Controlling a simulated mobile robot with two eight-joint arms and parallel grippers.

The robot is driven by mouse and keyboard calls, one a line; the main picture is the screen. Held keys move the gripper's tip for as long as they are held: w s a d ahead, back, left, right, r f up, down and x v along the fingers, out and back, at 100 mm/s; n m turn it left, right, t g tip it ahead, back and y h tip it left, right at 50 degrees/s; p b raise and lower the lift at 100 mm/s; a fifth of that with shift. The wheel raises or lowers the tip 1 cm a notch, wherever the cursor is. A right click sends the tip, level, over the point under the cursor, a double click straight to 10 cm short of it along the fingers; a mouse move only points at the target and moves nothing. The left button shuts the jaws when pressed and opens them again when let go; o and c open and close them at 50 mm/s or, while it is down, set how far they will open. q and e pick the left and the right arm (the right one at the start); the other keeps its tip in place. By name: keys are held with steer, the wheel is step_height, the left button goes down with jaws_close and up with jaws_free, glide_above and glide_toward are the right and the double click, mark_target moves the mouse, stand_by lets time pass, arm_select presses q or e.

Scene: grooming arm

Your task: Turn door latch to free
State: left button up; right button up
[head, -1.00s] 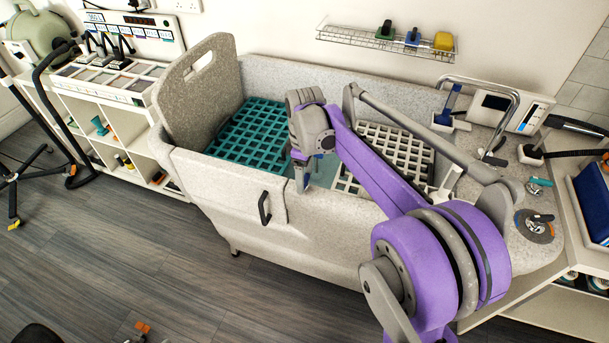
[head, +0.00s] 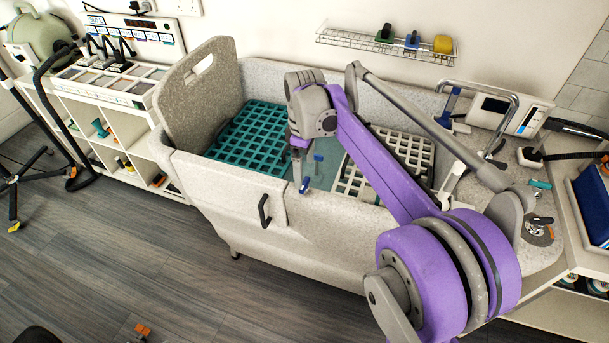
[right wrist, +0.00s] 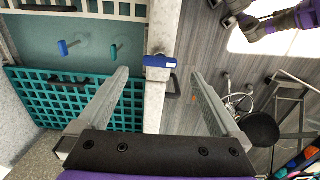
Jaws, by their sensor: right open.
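The tub door (head: 222,185) is a speckled grey front panel with a black pull handle (head: 264,210). A small blue latch (head: 305,184) sits on the rim near the door's right upper edge. In the right wrist view the blue latch (right wrist: 160,61) lies across the pale rim. My right gripper (head: 299,162) points down above the rim. In the right wrist view its open, empty fingers (right wrist: 160,76) straddle the rim, one on each side of the latch. A purple and dark arm part of mine shows at that view's upper right; its gripper is unclear.
A wire shelf (head: 345,37) hangs behind. A stool (right wrist: 262,130) stands on the floor. The floor before the door is clear.

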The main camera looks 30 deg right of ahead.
mark_target(304, 183)
step_height(304, 183, up, 6)
stand_by(0.6)
steer(key=s+a+f+m+t, duration=0.2)
steer(key=s+a+f, duration=0.1)
steer(key=s+f, duration=0.2)
steer(key=s+a+f+m+t, duration=0.1)
steer(key=s+a+f+m, duration=0.2)
steer(key=s, duration=0.6)
steer(key=s+a+f+m+t, duration=0.2)
steer(key=s+a+f+m, duration=0.1)
steer(key=s+f, duration=0.3)
steer(key=shift+s+a+f+t, duration=0.3)
steer(key=shift+s+a+f, duration=0.1)
steer(key=shift+a, duration=0.35)
